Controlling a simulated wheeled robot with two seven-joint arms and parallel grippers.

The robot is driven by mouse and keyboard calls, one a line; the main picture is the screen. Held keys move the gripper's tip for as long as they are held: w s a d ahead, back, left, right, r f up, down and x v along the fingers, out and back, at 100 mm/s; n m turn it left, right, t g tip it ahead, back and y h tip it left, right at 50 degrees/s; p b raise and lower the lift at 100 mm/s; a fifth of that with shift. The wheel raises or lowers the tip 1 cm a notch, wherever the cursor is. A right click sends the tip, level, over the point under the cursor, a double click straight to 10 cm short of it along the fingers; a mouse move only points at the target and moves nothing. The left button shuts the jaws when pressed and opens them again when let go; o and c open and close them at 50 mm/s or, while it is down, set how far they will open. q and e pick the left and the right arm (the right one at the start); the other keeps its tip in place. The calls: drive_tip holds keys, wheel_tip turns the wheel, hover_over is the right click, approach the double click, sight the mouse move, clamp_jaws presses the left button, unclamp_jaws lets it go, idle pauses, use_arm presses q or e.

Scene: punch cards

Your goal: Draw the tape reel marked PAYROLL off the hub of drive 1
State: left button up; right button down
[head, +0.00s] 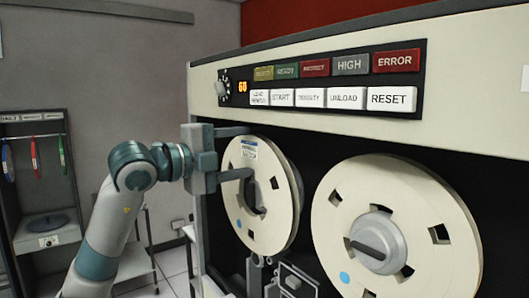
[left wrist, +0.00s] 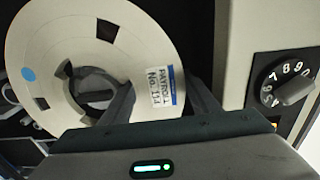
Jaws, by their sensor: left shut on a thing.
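The cream tape reel (head: 262,212) with a blue-and-white label is on the left of the drive's front in the head view. In the left wrist view the label on the reel (left wrist: 115,38) reads PAYROLL. My left gripper (head: 236,152) is shut on the reel, one finger at its outer edge and one at the central opening, with the label between them. In the wrist view the fingers (left wrist: 163,105) flank the label. A grey hub (left wrist: 97,93) shows in the reel's opening; how far the reel sits on it I cannot tell. My right gripper is out of view.
A second cream reel (head: 335,235) sits on a grey hub (head: 377,243) close to the right. A panel of labelled buttons (head: 330,98) and a dial (head: 222,88) are above. A rack (head: 40,190) with coloured hanging items stands at the far left.

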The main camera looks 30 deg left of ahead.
use_arm(q)
drive_tip(key=shift+b+v, duration=1.1)
drive_tip(key=shift+v, duration=1.2)
drive_tip(key=shift+s, duration=0.15)
idle(0.5)
drive_tip(key=shift+s+a+b, duration=0.3)
drive_tip(key=shift+s+b, duration=0.15)
drive_tip(key=b+v, duration=0.5)
drive_tip(key=v, duration=0.4)
drive_tip(key=shift+s, duration=0.35)
idle(0.5)
